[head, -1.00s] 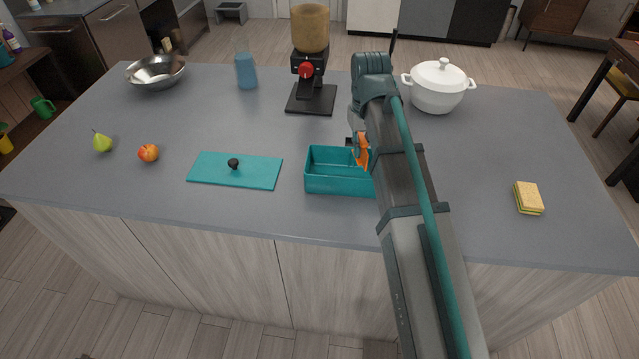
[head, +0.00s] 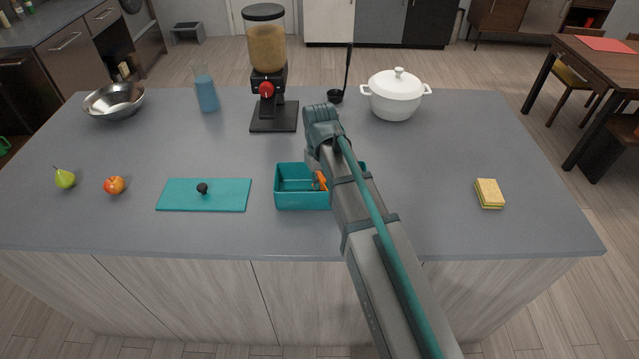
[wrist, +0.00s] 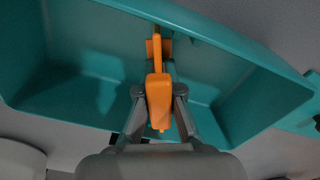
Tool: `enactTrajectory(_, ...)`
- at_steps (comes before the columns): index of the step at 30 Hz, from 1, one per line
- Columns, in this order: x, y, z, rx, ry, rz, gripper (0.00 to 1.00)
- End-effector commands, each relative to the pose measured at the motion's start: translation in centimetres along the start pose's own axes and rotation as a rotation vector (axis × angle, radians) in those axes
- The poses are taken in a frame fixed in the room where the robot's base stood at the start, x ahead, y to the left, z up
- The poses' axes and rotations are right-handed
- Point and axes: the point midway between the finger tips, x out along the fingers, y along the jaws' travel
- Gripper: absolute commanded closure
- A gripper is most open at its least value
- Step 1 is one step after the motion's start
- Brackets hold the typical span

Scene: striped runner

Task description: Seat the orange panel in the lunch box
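The teal lunch box (head: 292,200) stands open near the front middle of the counter. Its inside fills much of the wrist view (wrist: 85,75). The orange panel (head: 321,180) is upright inside the box and partly hidden by my arm in the head view. In the wrist view the panel (wrist: 158,95) is seen nearly edge-on, near a rib on the box's wall. My gripper (wrist: 159,93) has a finger on each side of the panel's thick top part and is shut on it. I cannot tell whether the panel's lower edge touches the box floor.
A teal lid (head: 228,200) with a black knob lies left of the box. An apple (head: 114,185) and a pear (head: 64,178) are further left.

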Motion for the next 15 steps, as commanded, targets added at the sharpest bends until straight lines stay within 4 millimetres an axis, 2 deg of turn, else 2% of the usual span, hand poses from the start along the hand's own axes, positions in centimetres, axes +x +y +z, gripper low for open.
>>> enactTrajectory(4, 1.02, -0.01, 0.05, 0.0, -0.001, 0.0, 1.0)
enactTrajectory(15, 1.45, -0.01, 0.04, 0.0, 0.0, 0.0, 1.0)
